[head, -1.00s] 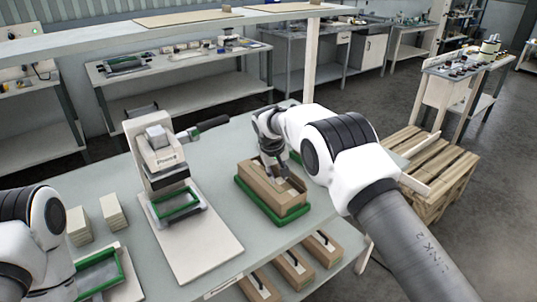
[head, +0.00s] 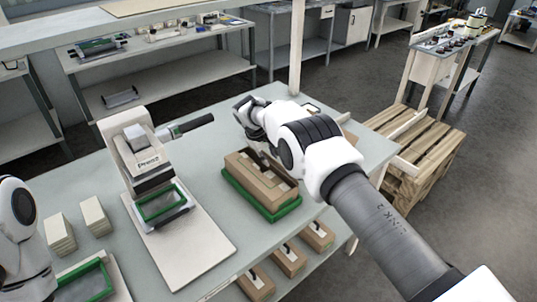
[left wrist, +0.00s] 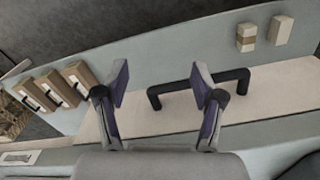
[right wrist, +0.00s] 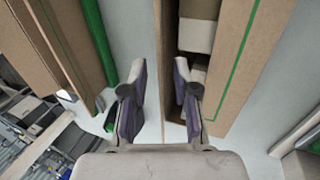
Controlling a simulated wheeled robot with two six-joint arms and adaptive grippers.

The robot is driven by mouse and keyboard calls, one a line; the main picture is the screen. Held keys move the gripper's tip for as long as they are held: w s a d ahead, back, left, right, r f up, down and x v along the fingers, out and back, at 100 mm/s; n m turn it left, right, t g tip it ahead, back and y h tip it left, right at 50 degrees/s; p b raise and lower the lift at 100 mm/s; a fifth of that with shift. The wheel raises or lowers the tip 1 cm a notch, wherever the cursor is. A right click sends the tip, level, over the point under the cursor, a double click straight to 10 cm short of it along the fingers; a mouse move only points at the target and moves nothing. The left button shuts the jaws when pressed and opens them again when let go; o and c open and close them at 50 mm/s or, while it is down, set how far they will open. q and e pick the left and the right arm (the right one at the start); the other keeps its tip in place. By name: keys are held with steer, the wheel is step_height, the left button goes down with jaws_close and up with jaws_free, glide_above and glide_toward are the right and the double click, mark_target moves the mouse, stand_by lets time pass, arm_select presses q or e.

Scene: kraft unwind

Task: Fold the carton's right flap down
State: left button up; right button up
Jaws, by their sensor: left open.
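The brown carton (head: 262,182) sits in a green-rimmed tray (head: 285,211) on the table, its top at least partly open. A brown flap (head: 268,158) appears raised at its far side, near my right arm. My right gripper (head: 246,112) is above and beyond the carton in the head view. The right finger is close to the carton wall; a green-striped cardboard panel (right wrist: 240,60) and pale contents (right wrist: 197,35) show there. My left gripper (left wrist: 158,105) is open and empty, over a black handle (left wrist: 198,88).
A press-like device (head: 140,155) stands on a pale board (head: 190,250) left of the carton. Pale stacks (head: 94,216) stand farther left. Several cartons (head: 288,259) sit on a lower shelf in front. More cardboard (right wrist: 45,45) stands left of my right gripper.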

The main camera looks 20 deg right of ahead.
steer(key=shift+s+a+r, duration=0.1)
steer(key=shift+s+r, duration=0.2)
jaws_close()
steer(key=shift+f, duration=0.15)
steer(key=h+b, duration=0.1)
steer(key=b, duration=0.2)
steer(key=a+f+t+h+b, duration=0.1)
steer(key=h+b, duration=0.1)
steer(key=b, duration=0.2)
steer(key=a+f+h+b, duration=0.1)
steer(key=b, duration=0.2)
steer(key=shift+s+t+h, duration=0.3)
steer(key=shift+r+h+b, duration=0.4)
steer(key=shift+b, duration=0.1)
jaws_free()
steer(key=shift+w+f, duration=0.1)
steer(key=shift+w, duration=0.05)
